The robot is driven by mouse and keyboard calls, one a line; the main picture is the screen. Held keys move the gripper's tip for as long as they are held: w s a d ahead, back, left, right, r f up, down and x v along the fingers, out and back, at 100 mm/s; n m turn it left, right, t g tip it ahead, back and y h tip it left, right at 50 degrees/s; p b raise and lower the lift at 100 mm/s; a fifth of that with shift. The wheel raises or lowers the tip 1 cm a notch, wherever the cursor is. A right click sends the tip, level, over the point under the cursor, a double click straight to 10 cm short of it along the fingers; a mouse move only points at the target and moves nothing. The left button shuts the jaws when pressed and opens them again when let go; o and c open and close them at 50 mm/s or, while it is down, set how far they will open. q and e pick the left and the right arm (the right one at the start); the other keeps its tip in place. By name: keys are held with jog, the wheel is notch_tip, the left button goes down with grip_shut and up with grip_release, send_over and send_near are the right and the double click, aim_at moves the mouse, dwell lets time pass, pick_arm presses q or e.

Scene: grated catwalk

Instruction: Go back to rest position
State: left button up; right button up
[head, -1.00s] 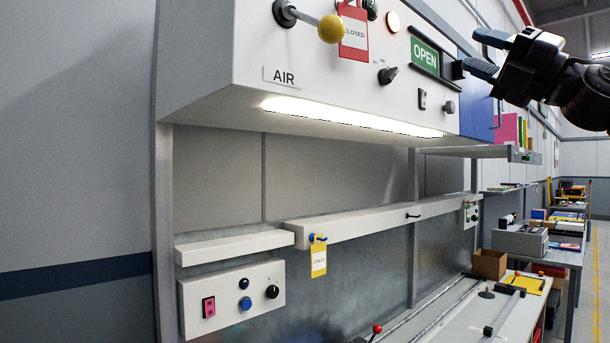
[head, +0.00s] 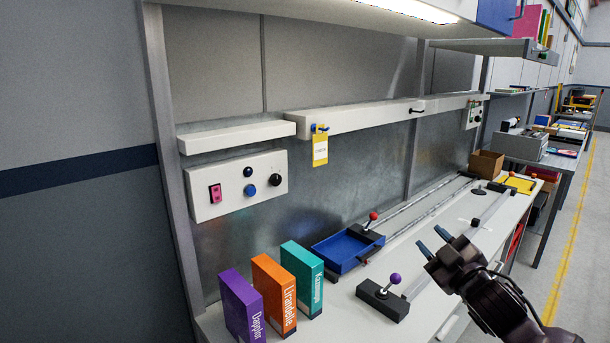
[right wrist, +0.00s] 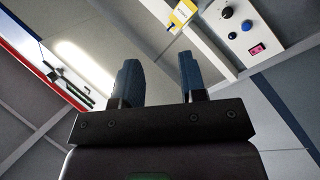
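My right gripper (head: 434,241) is open and empty, with its two blue fingers apart. In the head view it hangs over the right front part of the workbench (head: 340,305), to the right of the purple-knobbed lever (head: 394,280). In the right wrist view its fingers (right wrist: 162,80) point up toward the shelf unit, with nothing between them. My left gripper is not in view.
Three upright boxes, purple (head: 242,306), orange (head: 274,294) and teal (head: 303,279), stand at the bench's left. A blue tray (head: 346,249) sits behind the lever. A yellow tag (head: 320,150) hangs from the rail. The aisle floor (head: 575,285) at right is clear.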

jog(key=s+f+m+g+h, duration=0.25)
jog(key=s+f, duration=0.35)
jog(key=f, duration=0.4)
jog(key=s+f+m+g+h, duration=0.1)
jog(key=s+f+m, duration=0.4)
jog(key=f, duration=0.5)
jog(key=s+d+f+m+g+h, duration=0.1)
jog(key=s+f+g, duration=0.1)
jog(key=s+f, duration=0.5)
jog(key=s+f+m+g+h, duration=0.1)
jog(key=s+f+m+g, duration=0.1)
jog(key=s+f, duration=0.5)
jog(key=s, duration=0.6)
jog(key=shift+d+f, duration=0.3)
jog(key=shift+d, duration=0.05)
